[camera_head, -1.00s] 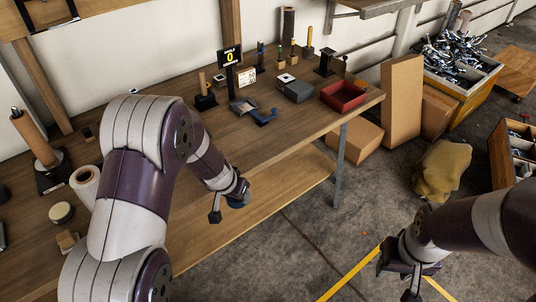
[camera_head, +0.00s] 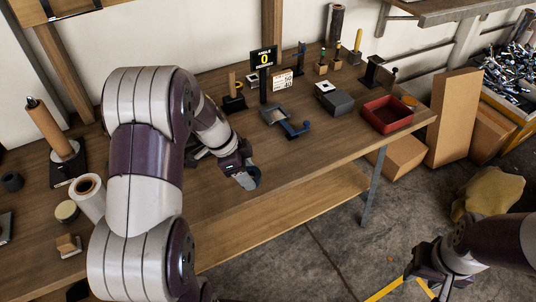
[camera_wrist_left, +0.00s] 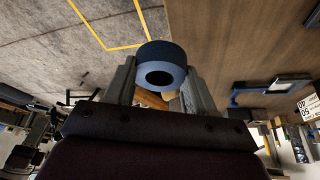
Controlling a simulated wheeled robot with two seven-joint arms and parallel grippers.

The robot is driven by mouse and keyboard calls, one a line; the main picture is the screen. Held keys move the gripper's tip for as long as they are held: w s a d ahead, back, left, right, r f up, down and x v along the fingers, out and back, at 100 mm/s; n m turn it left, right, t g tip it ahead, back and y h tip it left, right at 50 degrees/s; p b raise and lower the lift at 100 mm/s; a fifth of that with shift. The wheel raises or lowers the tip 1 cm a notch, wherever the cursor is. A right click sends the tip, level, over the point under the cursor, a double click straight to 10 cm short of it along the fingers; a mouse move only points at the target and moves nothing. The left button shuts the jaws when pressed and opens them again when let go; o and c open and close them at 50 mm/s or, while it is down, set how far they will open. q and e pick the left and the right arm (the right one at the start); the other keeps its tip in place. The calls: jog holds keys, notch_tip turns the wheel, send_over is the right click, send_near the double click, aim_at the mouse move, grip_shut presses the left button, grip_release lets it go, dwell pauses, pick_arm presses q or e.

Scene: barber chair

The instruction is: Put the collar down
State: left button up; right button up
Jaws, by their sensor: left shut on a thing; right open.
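The collar (camera_wrist_left: 160,54) is a short blue-grey ring with a dark round hole. In the left wrist view it sits between the two fingertips of my left gripper (camera_wrist_left: 158,80), which is shut on it. In the head view the collar (camera_head: 254,177) shows partly behind a finger of my left gripper (camera_head: 246,178), over the front part of the wooden workbench (camera_head: 290,190). I cannot tell its exact height above the top. My right gripper (camera_head: 424,284) is open and low at the right, over the floor, with no object seen in it.
A white roll (camera_head: 88,196) is at the left. Bare bench top lies around my left gripper. Cardboard boxes (camera_head: 455,118) stand at the right.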

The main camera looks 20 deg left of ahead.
pick_arm(q)
jog(key=w+a+f, duration=0.2)
jog(key=a, duration=0.1)
jog(key=w+a+f+p, duration=0.1)
jog(key=w+a+f, duration=0.2)
jog(key=shift+w, duration=0.3)
notch_tip(320, 180, down, 3)
jog(key=shift+w+a+f+p, duration=0.1)
jog(key=shift+f+p, duration=0.1)
jog(key=shift+p, duration=0.2)
jog(key=shift+f, duration=0.4)
